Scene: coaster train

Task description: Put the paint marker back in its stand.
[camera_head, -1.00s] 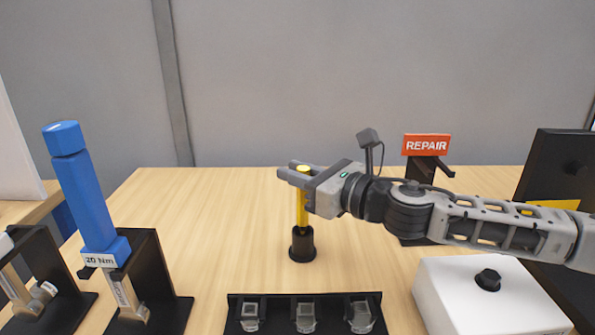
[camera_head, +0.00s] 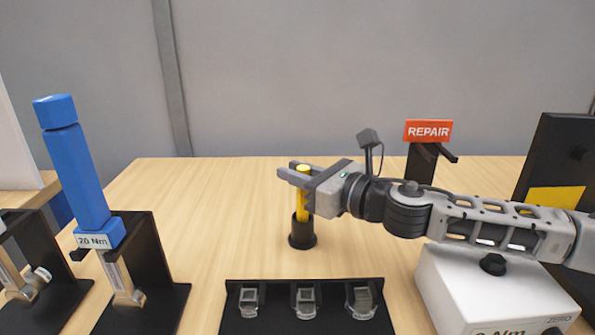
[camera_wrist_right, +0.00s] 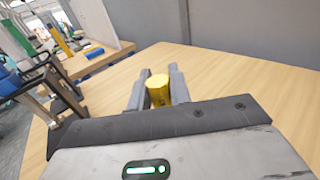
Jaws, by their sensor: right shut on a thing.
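The yellow paint marker (camera_head: 303,207) stands upright between the fingers of my right gripper (camera_head: 294,175), which is shut on it near its top. The marker's lower part goes down into the mouth of the small black stand (camera_head: 302,237) on the table; its bottom end is hidden. I cannot tell whether it rests on the stand's floor. In the right wrist view, the marker's yellow top (camera_wrist_right: 158,90) shows between the two fingers. My left gripper is not in view.
A black rack (camera_head: 304,322) with several clear pieces lies in front of the stand. A blue tool (camera_head: 78,180) on a black holder (camera_head: 150,260) stands left. A white box (camera_head: 470,300) and a red REPAIR sign (camera_head: 428,131) are right.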

